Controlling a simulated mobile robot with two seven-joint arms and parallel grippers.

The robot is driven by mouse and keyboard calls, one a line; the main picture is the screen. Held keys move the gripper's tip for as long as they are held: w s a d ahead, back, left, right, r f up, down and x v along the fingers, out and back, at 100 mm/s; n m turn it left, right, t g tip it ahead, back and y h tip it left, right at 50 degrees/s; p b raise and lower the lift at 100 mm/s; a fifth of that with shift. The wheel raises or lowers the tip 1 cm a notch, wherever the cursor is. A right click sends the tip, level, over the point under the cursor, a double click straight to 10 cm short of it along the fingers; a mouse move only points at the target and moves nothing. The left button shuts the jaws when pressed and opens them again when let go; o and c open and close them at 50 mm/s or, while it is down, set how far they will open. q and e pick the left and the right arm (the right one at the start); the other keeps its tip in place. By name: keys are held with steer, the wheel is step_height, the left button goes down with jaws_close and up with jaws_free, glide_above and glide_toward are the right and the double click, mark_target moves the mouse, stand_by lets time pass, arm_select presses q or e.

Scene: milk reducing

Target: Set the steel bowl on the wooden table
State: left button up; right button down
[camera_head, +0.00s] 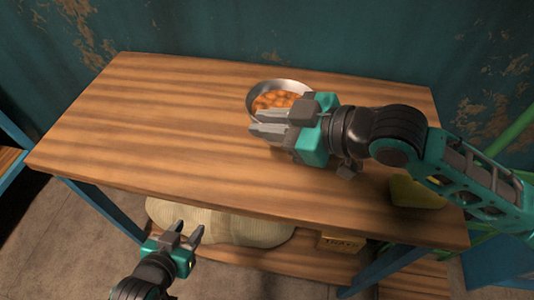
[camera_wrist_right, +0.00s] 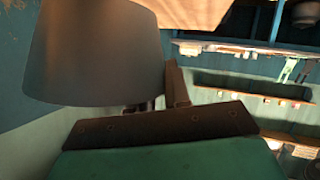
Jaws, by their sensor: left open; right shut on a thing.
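The steel bowl (camera_head: 292,85) holds several orange round pieces and is over the back middle of the wooden table (camera_head: 150,125). Its smooth grey wall (camera_wrist_right: 95,55) fills the upper left of the right wrist view. My right gripper (camera_head: 258,130) is shut on the bowl at its near side, and its jaws partly hide the bowl. I cannot tell whether the bowl's base touches the tabletop. My left gripper (camera_head: 190,233) is open and empty, low in front of the table's front edge.
A yellow-green block (camera_head: 415,192) lies at the table's right end, under my right arm. A pale sack (camera_head: 220,222) and a small lettered box (camera_head: 340,242) are below the tabletop. A worn teal wall (camera_head: 230,30) stands behind. The table's left half is clear.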

step_height(320, 180, down, 8)
steer(key=shift+r+b, duration=0.1)
steer(key=shift+b, duration=0.5)
steer(key=c, duration=1.1)
jaws_free()
steer(key=shift+o, duration=0.2)
steer(key=v, duration=1.2)
steer(key=shift+s+a, duration=0.1)
